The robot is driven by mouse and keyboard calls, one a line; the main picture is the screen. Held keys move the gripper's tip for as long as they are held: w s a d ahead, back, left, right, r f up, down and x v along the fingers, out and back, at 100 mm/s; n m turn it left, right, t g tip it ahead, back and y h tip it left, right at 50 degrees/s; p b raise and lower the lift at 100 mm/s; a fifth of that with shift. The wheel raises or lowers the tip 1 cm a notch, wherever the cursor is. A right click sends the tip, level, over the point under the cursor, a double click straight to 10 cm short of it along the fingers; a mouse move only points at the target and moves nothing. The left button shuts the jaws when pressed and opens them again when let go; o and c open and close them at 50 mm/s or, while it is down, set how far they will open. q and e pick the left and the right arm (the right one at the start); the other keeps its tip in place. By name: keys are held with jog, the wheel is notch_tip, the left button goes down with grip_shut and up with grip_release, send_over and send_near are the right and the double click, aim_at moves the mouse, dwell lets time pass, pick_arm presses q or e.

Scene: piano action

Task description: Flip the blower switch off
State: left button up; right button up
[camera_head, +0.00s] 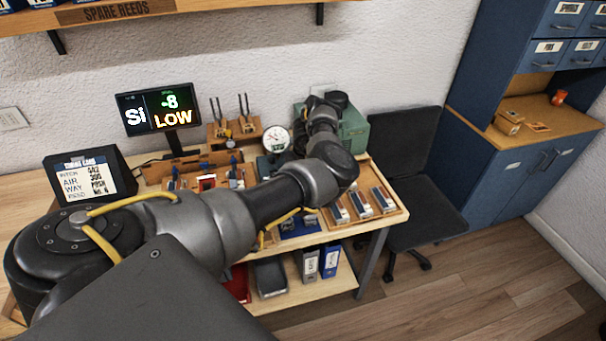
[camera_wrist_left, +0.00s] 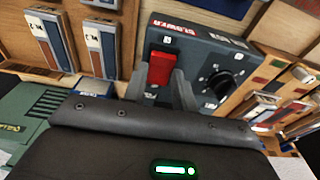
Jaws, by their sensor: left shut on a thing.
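The blower switch (camera_wrist_left: 160,68) is a red rocker on a dark blue-grey box (camera_wrist_left: 207,55) with a red BLOWER label above it. In the left wrist view, my left gripper (camera_wrist_left: 161,77) has its fingers on either side of the red rocker and is shut on it. A round black knob sits on the box to the right of the switch. In the head view my left arm reaches across the workbench, and it hides the switch and the gripper's fingertips. My right gripper is in neither view.
A green machine (camera_head: 355,131) stands at the bench's right end, near a round dial gauge (camera_head: 276,139). A monitor (camera_head: 158,110) reads Si, -8, LOW. Reed trays (camera_head: 388,213) lie at the front right. A black chair (camera_head: 405,150) stands beside the bench.

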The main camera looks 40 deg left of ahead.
pick_arm(q)
jog(key=o, duration=1)
jog(key=shift+r, duration=0.1)
notch_tip(320, 180, up, 10)
jog(key=d+p, duration=0.1)
jog(key=p, duration=0.1)
jog(key=shift+s+r, duration=0.2)
jog(key=shift+s, duration=0.15)
jog(key=shift+d, duration=0.1)
